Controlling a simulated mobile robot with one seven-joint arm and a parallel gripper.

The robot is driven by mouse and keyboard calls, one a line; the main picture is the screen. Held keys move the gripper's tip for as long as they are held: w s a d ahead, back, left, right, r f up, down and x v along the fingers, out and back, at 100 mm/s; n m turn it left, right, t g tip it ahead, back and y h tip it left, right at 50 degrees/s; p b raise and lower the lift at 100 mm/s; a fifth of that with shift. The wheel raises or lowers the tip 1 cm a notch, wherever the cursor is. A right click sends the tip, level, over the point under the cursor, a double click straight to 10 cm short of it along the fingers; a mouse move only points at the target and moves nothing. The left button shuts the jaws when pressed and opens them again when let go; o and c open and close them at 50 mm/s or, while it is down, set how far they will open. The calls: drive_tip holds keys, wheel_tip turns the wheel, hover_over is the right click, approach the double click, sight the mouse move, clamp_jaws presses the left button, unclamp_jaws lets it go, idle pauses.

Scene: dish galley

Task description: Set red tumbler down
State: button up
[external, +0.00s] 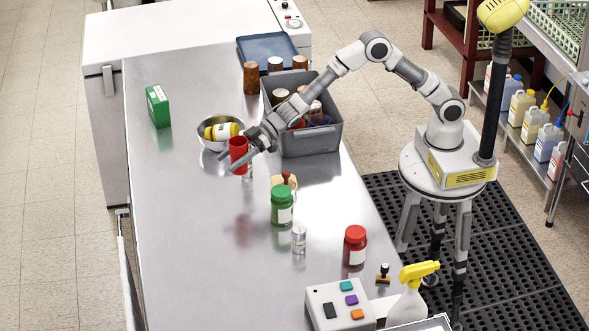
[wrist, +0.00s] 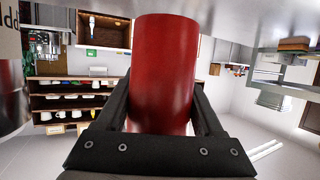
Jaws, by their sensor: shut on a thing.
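The red tumbler (external: 238,153) is held in my gripper (external: 245,158) over the steel table, in front of the metal bowl. In the wrist view the red tumbler (wrist: 165,75) fills the middle, with the dark fingers of my gripper (wrist: 165,115) on both sides of it. The gripper is shut on it. In the external view the tumbler looks upright, and I cannot tell how far its base is from the table top (external: 185,220).
A metal bowl (external: 207,142) with a yellow item is just behind the tumbler. A grey bin (external: 322,140) holds several things to the right. A green jar (external: 281,207), a clear shaker (external: 299,240) and a red-lidded jar (external: 355,246) stand nearer. The table's left front is clear.

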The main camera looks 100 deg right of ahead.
wheel_tip(320, 180, down, 10)
drive_tip(key=shift+w+r+b, duration=0.1)
drive_tip(key=shift+b, duration=0.75)
drive_tip(key=shift+f, duration=0.2)
drive_tip(key=o, duration=1.4)
drive_tip(key=shift+r, duration=0.2)
drive_tip(key=shift+s+d+r, duration=0.1)
drive_tip(key=shift+s+d, duration=0.05)
drive_tip(key=shift+s, duration=0.05)
drive_tip(key=v, duration=1.1)
drive_tip(key=shift+s+d, duration=0.1)
drive_tip(key=shift+s, duration=0.15)
